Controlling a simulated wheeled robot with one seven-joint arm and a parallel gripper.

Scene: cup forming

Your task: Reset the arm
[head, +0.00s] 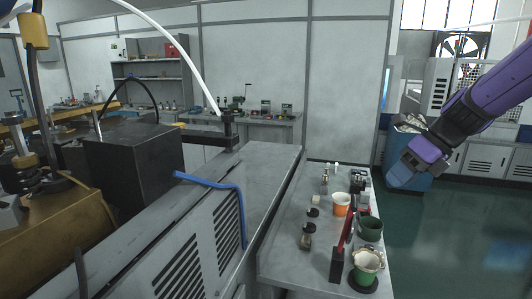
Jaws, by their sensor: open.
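My purple arm reaches in from the upper right. My gripper (400,175) is at its lower left end, in the air to the right of the narrow workbench (286,262). It is open, and I see nothing held in it. Its fingers are small and hard to make out. It is clear of the cups on the bench. An orange and white cup (341,205), a dark green cup (370,229) and a cream and green cup (367,262) stand along the bench's right side.
Small dark jars (307,236) and a red upright tool (345,234) stand on the bench. A large grey machine (190,250) with a blue hose fills the left. The green floor (460,245) at right is open.

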